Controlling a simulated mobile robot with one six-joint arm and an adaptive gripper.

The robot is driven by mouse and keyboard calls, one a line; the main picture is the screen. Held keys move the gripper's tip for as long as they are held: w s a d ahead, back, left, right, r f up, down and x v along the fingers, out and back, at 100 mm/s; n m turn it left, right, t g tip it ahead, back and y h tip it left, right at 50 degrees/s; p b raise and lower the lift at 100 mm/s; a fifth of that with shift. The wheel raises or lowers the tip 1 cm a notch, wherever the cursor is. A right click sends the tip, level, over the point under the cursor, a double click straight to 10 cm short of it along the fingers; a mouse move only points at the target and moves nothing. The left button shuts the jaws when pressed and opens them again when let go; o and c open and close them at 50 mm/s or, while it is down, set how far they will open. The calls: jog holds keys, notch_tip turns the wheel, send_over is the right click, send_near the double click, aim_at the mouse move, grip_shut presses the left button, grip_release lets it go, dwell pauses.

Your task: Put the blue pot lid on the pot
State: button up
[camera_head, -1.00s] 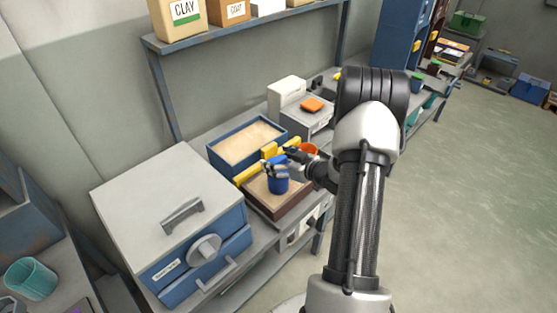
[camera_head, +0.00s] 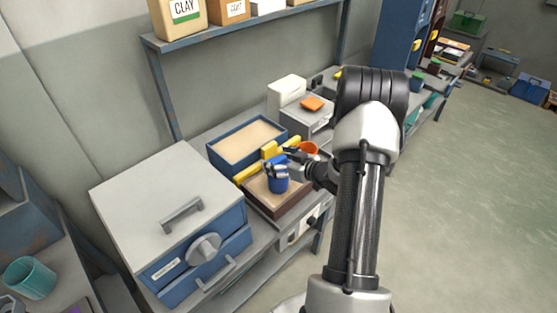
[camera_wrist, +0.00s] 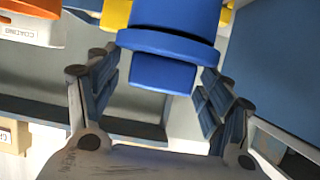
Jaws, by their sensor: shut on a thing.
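The blue pot (camera_head: 278,185) stands upright on the brown-edged sand tray (camera_head: 262,203) in the head view. My gripper (camera_head: 280,163) reaches in from the right, at the pot's top. In the wrist view a blue rounded body with a wider rim and a narrower blue block, apparently the blue pot lid (camera_wrist: 160,72), lies between the fingers of my gripper (camera_wrist: 160,92). My gripper is shut on it. I cannot tell whether the lid touches the pot, as the fingers hide much of that spot in the head view.
A blue kiln-like box (camera_head: 165,215) with a handle stands at the left. A blue sand bin (camera_head: 243,145) and a yellow bar (camera_head: 250,173) lie behind the pot. The shelf (camera_head: 245,32) holds clay boxes.

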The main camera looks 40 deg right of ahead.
jog(key=shift+f, duration=0.3)
jog(key=o, duration=0.8)
jog(key=shift+c, duration=0.2)
jog(key=p+v, duration=0.4)
jog(key=v, duration=0.7)
jog(key=shift+a, duration=0.1)
dwell(0.3)
